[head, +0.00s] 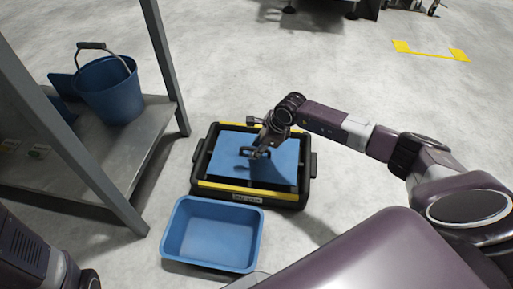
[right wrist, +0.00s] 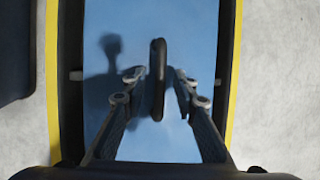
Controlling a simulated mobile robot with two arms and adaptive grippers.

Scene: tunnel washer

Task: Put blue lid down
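The blue lid (head: 285,150) lies flat, inside the rim of a black crate with yellow edges (head: 310,165) on the floor. A black loop handle (right wrist: 158,80) stands up from the lid's middle. My right gripper (head: 257,152) is above the lid at the handle. In the right wrist view, its two fingers (right wrist: 159,78) are spread on either side of the handle, with a visible gap on each side. The gripper's shadow falls on the lid. My left gripper is out of view; only part of my left arm shows at the lower left.
An empty blue bin (head: 212,232) stands on the floor just in front of the crate. A grey metal rack (head: 130,150) with a blue bucket (head: 112,92) stands at the left. Yellow floor marks (head: 432,52) lie at the far right. Floor right of the crate is clear.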

